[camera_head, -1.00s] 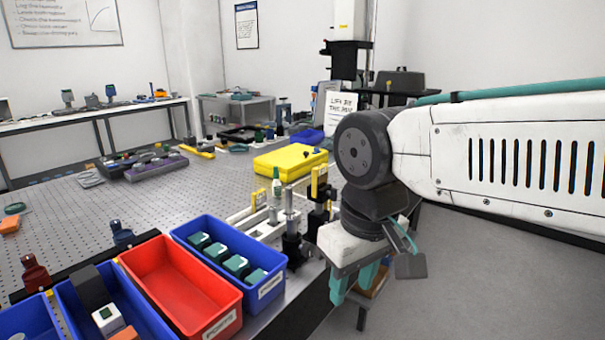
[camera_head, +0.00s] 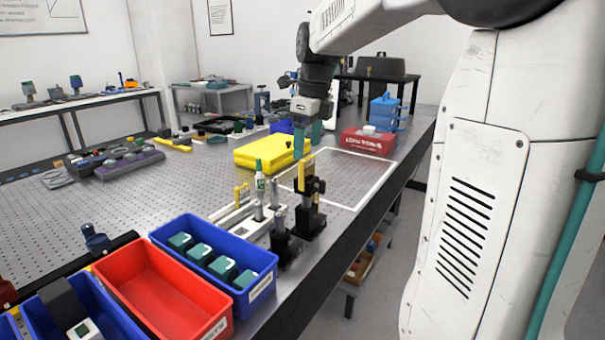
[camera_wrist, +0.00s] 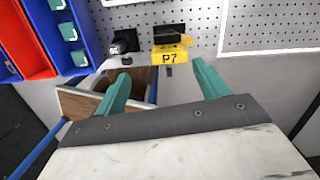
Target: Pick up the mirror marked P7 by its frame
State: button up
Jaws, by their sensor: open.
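The mirror marked P7 shows in the wrist view as a yellow piece with a black "P7" (camera_wrist: 170,57) on a dark mount near the table edge. In the head view a yellow upright frame (camera_head: 306,172) stands on a black post mount near the front edge; it appears to be the same one. My gripper (camera_head: 307,146) is open and empty, with its teal fingers pointing down above and just behind that frame in the picture. In the wrist view my gripper (camera_wrist: 161,72) has its fingertips either side of the P7 piece, apart from it. The mirror's glass cannot be made out.
A second dark post mount (camera_head: 283,235) stands close beside the yellow frame. A white rail holder (camera_head: 240,214) and a bottle (camera_head: 259,177) are near. A blue bin (camera_head: 262,268) and a red bin (camera_head: 150,295) lie front left. A white-outlined area (camera_head: 350,180) is clear.

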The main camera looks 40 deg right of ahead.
aim_at(307, 158)
jog(key=shift+w+d+f+m, duration=0.1)
jog(key=shift+w+d+m, duration=0.35)
jog(key=shift+m, duration=0.15)
jog(key=shift+w+d+f, duration=0.1)
jog(key=shift+d+f, duration=0.05)
jog(key=shift+f, duration=0.15)
jog(key=f, duration=0.7)
jog(key=shift+w, duration=0.3)
jog(key=shift+c, duration=0.3)
jog(key=c, duration=1)
jog(key=shift+c, duration=0.2)
